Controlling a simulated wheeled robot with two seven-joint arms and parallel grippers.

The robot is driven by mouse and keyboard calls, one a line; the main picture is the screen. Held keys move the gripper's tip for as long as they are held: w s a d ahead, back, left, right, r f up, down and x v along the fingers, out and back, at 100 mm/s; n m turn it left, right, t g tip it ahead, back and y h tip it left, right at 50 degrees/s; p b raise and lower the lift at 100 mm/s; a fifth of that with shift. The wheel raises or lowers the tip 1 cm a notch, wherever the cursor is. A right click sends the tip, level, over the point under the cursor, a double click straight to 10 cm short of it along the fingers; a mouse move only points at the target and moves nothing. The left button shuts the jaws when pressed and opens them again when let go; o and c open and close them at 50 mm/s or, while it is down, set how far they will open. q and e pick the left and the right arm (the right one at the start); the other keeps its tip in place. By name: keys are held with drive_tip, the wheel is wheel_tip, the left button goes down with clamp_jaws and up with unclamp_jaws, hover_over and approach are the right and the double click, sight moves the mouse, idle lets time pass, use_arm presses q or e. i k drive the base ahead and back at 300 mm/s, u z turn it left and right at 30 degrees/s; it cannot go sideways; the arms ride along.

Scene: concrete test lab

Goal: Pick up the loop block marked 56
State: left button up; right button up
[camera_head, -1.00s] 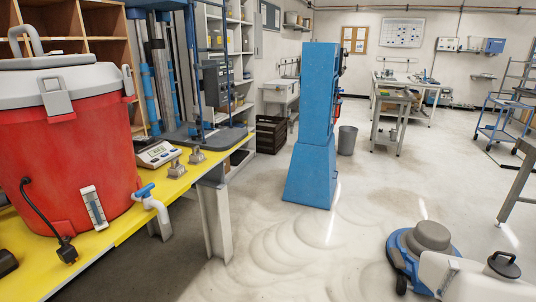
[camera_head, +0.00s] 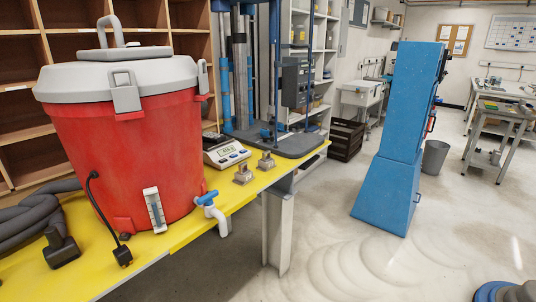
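Two small grey metal blocks stand on the yellow tabletop (camera_head: 182,240), right of the scale. The nearer block (camera_head: 243,175) is a little left of the farther block (camera_head: 266,161). Both have a wider base and a narrower upper part. They are too small to read any number, so I cannot tell which is marked 56. Neither of my grippers is in view.
A big red cooler (camera_head: 135,150) with a white tap (camera_head: 212,208) fills the table's left. A digital scale (camera_head: 226,153) and a blue-framed test machine (camera_head: 275,140) stand behind the blocks. A blue cabinet (camera_head: 400,140) stands on open floor at right.

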sight(267, 162)
drive_tip(key=i, duration=1.55)
drive_tip(key=u, duration=1.2)
